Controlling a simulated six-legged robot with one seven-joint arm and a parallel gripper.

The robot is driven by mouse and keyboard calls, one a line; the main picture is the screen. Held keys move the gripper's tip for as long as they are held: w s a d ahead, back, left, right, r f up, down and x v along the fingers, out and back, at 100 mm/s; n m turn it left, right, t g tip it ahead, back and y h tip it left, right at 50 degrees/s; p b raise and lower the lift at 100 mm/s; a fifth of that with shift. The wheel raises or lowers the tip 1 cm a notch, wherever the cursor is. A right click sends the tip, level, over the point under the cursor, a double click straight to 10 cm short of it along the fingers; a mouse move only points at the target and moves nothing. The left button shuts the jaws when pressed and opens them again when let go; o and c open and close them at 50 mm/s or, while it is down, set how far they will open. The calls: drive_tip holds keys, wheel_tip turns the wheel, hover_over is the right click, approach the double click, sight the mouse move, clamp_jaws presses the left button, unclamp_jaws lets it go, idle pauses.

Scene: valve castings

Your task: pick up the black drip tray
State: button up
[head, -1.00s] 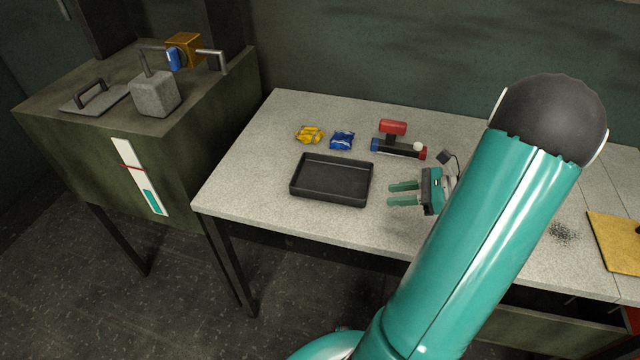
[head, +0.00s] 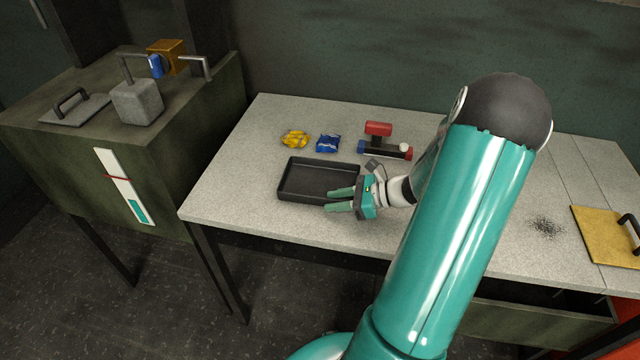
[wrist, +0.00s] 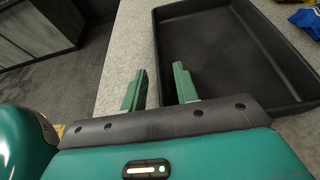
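The black drip tray (head: 300,180) lies flat on the light speckled table, a shallow open box that looks empty. It also shows in the wrist view (wrist: 205,45), past my fingers on the right. My gripper (head: 340,200) is open at the tray's right front corner, with a clear gap between its two green fingers. In the wrist view my gripper (wrist: 158,88) has its right finger over or beside the near tray wall and its left finger outside the tray, over the table. I cannot tell whether either finger touches the tray.
Behind the tray lie a yellow packet (head: 295,139) and a blue packet (head: 328,143). A red and blue valve-like part (head: 384,148) stands to their right. A yellow plate with a handle (head: 605,238) lies at the far right. The table (head: 230,190) is bare left of the tray.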

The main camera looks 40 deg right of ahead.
drive_tip(key=shift+w+a+f, duration=0.15)
drive_tip(key=shift+w+a, duration=0.05)
drive_tip(key=shift+w, duration=0.1)
drive_tip(key=shift+c, duration=0.4)
clamp_jaws()
